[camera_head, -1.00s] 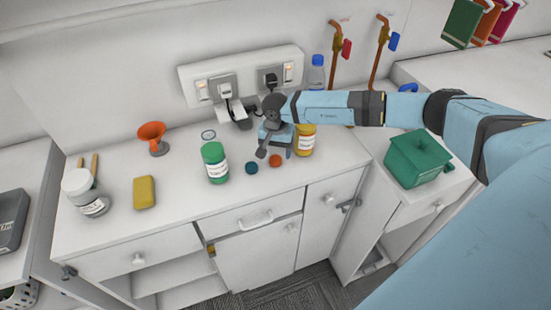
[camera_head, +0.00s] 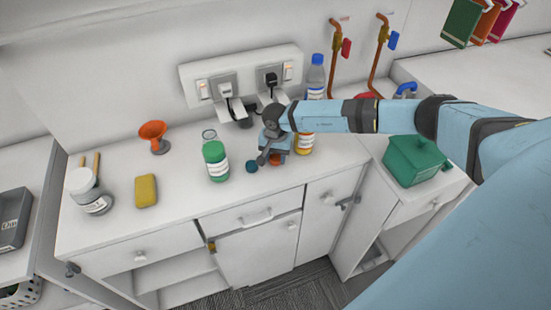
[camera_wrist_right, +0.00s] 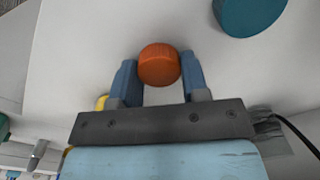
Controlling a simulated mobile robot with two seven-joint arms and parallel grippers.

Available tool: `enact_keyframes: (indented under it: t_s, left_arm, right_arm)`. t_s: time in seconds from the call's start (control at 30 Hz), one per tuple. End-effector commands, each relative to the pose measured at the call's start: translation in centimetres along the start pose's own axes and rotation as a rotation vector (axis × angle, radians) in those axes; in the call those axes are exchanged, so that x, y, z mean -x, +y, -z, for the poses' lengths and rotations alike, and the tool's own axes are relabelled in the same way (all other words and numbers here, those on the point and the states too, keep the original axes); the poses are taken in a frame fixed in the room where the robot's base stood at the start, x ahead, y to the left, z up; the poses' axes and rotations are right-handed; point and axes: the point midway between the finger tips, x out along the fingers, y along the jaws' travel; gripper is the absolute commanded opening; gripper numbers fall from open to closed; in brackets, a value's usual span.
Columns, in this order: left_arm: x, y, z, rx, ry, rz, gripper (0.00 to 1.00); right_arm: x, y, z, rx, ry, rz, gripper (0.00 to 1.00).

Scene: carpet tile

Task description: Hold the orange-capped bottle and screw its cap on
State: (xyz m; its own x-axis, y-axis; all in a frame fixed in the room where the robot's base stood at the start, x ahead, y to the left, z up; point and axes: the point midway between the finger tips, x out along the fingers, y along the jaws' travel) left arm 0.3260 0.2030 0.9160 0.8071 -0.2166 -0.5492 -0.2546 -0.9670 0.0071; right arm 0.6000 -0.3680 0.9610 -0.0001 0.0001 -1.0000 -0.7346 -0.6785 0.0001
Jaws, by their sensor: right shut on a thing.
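The orange cap (camera_head: 274,160) is low at the counter, partly hidden by my right gripper (camera_head: 268,158) in the head view. The right wrist view shows the orange cap (camera_wrist_right: 159,64) between the two blue fingers of my right gripper (camera_wrist_right: 160,72), which is shut on it. An orange-yellow bottle with a white label (camera_head: 304,144) stands upright just right of the gripper; my right arm hides its top. A small yellow patch beside a finger in the wrist view may be this bottle. My left gripper is not in view.
A teal cap (camera_head: 251,167) lies just left of the gripper. A green bottle (camera_head: 215,162), a clear glass (camera_head: 209,136), a yellow sponge (camera_head: 146,190), an orange funnel (camera_head: 153,135) and a blue-capped bottle (camera_head: 316,75) stand around. A green box (camera_head: 413,161) is at right. The front counter is clear.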

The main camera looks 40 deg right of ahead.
Motion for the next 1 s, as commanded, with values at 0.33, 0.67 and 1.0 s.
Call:
enact_keyframes:
  t_s: [0.33,0.67,1.0]
  left_arm:
    - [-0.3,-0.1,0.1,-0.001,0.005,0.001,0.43]
    - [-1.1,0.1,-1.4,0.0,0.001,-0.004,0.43]
    - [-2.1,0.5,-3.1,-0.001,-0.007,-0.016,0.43]
  right_arm:
    - [0.6,0.0,0.1,0.0,0.001,0.001,0.2]
    - [7.1,-0.1,0.1,0.001,0.004,0.005,0.2]
    - [16.3,-0.1,0.0,0.001,0.003,0.004,0.2]
